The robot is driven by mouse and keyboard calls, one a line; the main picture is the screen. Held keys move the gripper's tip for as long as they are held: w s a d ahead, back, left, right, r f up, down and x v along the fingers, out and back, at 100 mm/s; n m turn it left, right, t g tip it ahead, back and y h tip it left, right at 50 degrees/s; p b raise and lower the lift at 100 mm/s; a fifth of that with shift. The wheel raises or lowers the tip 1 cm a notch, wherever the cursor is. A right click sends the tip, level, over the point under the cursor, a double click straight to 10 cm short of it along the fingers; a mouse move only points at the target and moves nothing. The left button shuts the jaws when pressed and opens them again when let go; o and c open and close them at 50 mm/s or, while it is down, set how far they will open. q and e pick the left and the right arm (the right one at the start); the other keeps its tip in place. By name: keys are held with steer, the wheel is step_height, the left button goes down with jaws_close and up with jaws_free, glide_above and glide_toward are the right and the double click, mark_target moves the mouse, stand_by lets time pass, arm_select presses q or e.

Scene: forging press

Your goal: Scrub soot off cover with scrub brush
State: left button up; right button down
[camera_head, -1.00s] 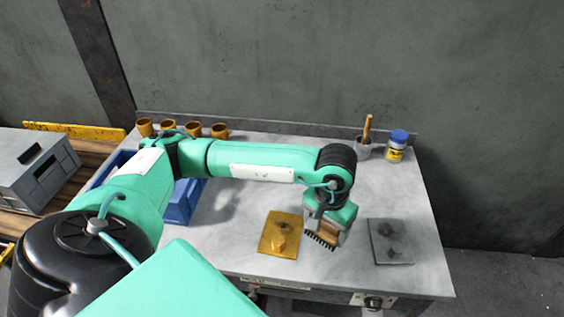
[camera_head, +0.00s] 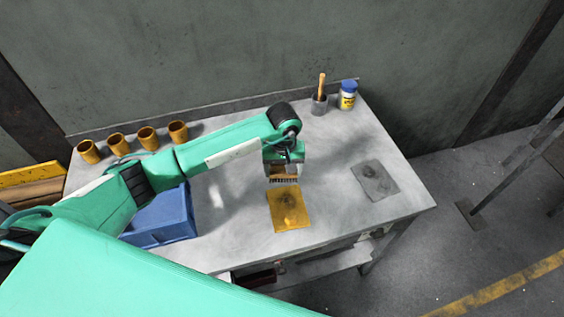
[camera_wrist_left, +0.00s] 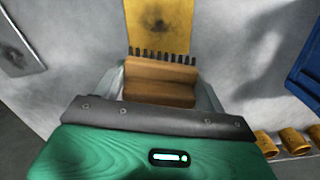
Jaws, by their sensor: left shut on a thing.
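The scrub brush (camera_head: 284,180) has a wooden block and a row of dark bristles. My left gripper (camera_head: 284,168) is shut on it, with the bristles pointing toward the yellow cover (camera_head: 291,212). The cover lies on the table with a dark soot smudge around its middle. The brush is at the cover's far edge; I cannot tell whether the bristles touch it. The left wrist view shows the brush block (camera_wrist_left: 160,80) between the fingers and the sooty cover (camera_wrist_left: 160,30) just beyond the bristles. My right gripper is not in view.
A grey plate (camera_head: 375,181) with a dark smudge lies to the right on the table (camera_head: 335,220). A blue bin (camera_head: 165,220) stands left, below my arm. Several orange cups (camera_head: 147,138), a pot with a wooden handle (camera_head: 319,103) and a blue-lidded jar (camera_head: 348,96) line the back.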

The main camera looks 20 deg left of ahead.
mark_target(283, 191)
arm_select(q)
steer(key=shift+f, duration=0.75)
step_height(283, 191, down, 3)
steer(key=shift+r+b, duration=0.15)
steer(key=shift+b, duration=0.55)
steer(key=shift+f, duration=0.9)
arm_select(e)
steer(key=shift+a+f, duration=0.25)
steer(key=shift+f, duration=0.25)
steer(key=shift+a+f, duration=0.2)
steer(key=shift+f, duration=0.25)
arm_select(q)
steer(key=shift+b, duration=0.3)
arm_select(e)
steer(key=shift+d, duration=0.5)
arm_select(q)
steer(key=shift+f+b, duration=0.45)
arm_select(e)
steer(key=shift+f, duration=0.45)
arm_select(q)
steer(key=shift+f+b, duration=0.55)
steer(key=shift+f, duration=0.05)
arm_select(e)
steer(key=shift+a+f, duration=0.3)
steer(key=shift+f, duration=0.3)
arm_select(q)
steer(key=shift+r, duration=0.1)
